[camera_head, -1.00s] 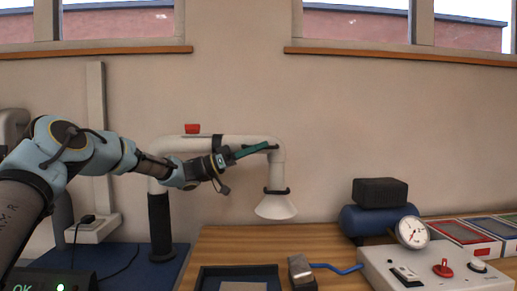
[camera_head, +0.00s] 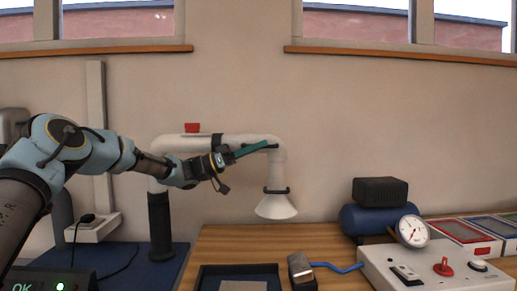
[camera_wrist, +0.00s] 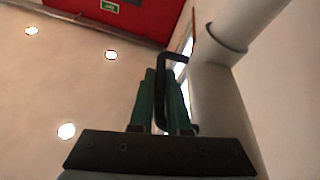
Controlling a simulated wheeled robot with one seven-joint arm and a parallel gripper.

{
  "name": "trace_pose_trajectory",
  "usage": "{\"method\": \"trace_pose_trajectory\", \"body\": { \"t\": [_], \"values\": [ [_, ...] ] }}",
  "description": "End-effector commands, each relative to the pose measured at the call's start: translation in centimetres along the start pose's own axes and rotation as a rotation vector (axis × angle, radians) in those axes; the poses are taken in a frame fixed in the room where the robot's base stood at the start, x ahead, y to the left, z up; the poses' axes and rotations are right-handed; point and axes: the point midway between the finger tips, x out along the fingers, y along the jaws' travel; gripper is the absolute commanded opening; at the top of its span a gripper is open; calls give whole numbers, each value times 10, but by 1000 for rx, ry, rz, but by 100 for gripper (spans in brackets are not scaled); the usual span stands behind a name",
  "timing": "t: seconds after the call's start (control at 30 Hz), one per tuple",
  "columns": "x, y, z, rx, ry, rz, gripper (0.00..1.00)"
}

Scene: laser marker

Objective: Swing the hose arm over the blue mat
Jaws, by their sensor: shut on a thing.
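The hose arm (camera_head: 240,142) is a white pipe that runs level from a post, bends down at an elbow and ends in a white cone hood (camera_head: 276,207). The hood hangs over the wooden table. My gripper (camera_head: 258,147), with green fingers, is at the pipe near the elbow. In the wrist view the fingers (camera_wrist: 161,105) are closed around a black handle (camera_wrist: 170,60) beside the white pipe.
A dark blue surface (camera_head: 182,262) lies under the post at left.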

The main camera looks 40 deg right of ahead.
Motion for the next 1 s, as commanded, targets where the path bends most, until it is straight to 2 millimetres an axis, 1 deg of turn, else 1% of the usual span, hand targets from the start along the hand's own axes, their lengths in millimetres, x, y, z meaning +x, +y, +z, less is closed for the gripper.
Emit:
{"method": "trace_pose_trajectory", "body": {
  "t": [0.03,0.17,0.27,0.5,0.7,0.8,1.0],
  "values": [
    [-3,4,4,-2,-4,11,0],
    [-10,22,8,-21,-14,59,0],
    [-19,42,11,-44,-26,115,0],
    [-48,102,11,-115,-62,286,0],
    [-77,144,5,-173,-91,419,0],
    [-90,161,2,-197,-103,475,0],
    [-110,183,-4,-230,-120,556,0]
  ]
}}
